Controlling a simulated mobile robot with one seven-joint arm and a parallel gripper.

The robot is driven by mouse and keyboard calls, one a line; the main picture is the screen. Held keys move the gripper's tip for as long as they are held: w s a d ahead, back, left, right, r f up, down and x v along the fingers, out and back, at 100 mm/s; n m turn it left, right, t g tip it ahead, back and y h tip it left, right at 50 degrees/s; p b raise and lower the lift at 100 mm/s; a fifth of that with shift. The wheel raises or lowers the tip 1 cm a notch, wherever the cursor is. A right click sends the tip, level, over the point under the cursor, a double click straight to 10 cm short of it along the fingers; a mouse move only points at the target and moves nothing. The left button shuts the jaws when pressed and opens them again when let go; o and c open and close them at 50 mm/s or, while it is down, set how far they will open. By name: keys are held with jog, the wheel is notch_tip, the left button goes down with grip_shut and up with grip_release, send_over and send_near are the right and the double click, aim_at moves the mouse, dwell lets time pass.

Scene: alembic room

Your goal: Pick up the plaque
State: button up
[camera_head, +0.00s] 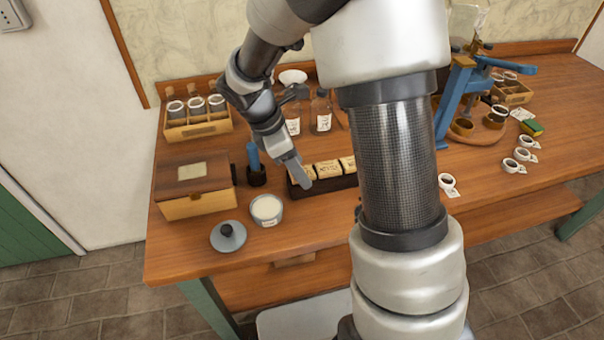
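My gripper (298,172) reaches down at the left end of a dark tray (337,184) on the wooden table. The tray holds a row of cream blocks (328,169) with dark markings. The grey fingers overlap the leftmost block in the picture. I cannot tell whether they touch it, or whether they are open or shut. No thing is clearly recognisable as the plaque. A pale rectangular plate (192,171) lies on the lid of a wooden box (195,207) at the left. My arm hides the tray's right part and the table's middle.
An open jar with white contents (267,209) and a grey lid with a dark knob (228,236) stand near the front edge. A blue-handled tool (256,165) stands left of my gripper. Bottles (321,111) stand behind. A blue press (457,92) stands at the right.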

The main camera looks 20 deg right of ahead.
jog(key=c, duration=1.1)
jog(key=shift+r, duration=0.1)
